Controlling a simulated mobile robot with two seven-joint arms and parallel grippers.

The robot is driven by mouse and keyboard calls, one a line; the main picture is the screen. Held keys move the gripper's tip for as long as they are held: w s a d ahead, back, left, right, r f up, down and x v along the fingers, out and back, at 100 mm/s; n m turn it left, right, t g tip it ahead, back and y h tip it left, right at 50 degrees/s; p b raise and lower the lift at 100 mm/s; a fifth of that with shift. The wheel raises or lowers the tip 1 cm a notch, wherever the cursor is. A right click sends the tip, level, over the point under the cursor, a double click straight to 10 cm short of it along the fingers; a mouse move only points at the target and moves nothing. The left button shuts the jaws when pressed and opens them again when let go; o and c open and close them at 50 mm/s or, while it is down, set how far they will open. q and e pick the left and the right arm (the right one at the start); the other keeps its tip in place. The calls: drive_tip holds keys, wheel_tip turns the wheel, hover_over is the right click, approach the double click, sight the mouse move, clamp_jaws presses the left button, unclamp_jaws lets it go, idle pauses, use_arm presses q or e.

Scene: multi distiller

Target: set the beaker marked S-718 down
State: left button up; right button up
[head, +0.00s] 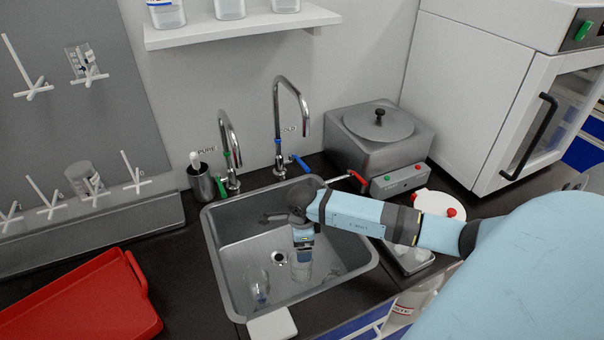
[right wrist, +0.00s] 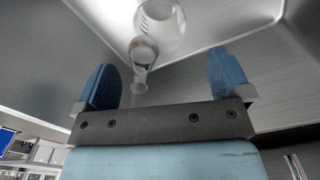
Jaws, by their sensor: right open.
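My right gripper (head: 303,250) reaches down into the steel sink (head: 229,262). In the right wrist view its two blue fingers (right wrist: 163,72) are apart with nothing clamped between them. A clear glass vessel (head: 302,272), apparently a beaker, stands in the sink just below the gripper. A second clear glass piece (head: 259,287) is at the sink's front left. The right wrist view shows a wide round glass (right wrist: 165,22) and a narrow-necked glass (right wrist: 143,62) beyond the fingertips. No S-718 mark is readable on either. My left gripper is out of view.
Two taps (head: 228,145) (head: 290,100) rise behind the sink. A red tray (head: 80,300) lies at left, beside a peg rack with glassware (head: 83,62). A lidded steel bath (head: 375,135) stands behind right. A white block (head: 271,325) sits at the sink's front rim.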

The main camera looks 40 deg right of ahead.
wheel_tip(320, 180, up, 3)
drive_tip(key=shift+f, duration=0.1)
idle(0.6)
